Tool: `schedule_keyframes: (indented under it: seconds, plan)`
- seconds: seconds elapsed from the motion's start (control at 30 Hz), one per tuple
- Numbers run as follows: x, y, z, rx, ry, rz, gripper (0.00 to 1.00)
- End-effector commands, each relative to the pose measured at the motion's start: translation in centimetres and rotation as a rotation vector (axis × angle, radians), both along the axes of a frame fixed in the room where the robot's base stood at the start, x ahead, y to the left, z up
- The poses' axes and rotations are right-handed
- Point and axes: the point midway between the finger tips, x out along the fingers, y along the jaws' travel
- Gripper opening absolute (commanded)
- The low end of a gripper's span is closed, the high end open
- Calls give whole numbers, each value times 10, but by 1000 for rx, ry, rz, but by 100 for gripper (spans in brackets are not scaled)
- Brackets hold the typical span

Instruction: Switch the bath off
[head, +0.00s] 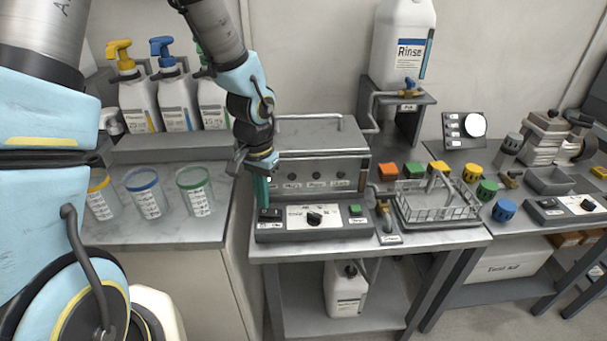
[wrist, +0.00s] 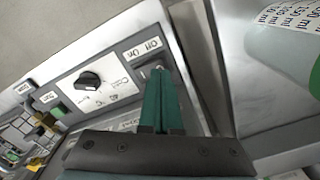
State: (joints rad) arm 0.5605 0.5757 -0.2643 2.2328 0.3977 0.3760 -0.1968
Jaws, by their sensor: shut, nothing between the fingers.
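The bath (head: 318,165) is a grey box with a lid and a handle bar, standing on the middle table. Its control panel (head: 335,232) juts out in front, with a black dial (head: 314,218), a green button (head: 355,210) and a dark switch (head: 270,214) at the left end. My gripper (head: 262,203) points down at that left end with its green fingers together.
A wire basket (head: 437,203) and a small tap (head: 384,207) stand right of the panel. Graduated cups (head: 195,190) stand on the left counter, below pump bottles (head: 176,100). A gap separates that counter from the table.

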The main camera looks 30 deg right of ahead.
Motion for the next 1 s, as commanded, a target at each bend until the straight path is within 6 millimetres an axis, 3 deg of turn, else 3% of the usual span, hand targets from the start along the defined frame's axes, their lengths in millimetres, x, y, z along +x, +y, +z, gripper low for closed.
schedule_keyframes:
  seconds: [1.0]
  plan:
    - [0, 0, -8, 0, 0, 0, 0]
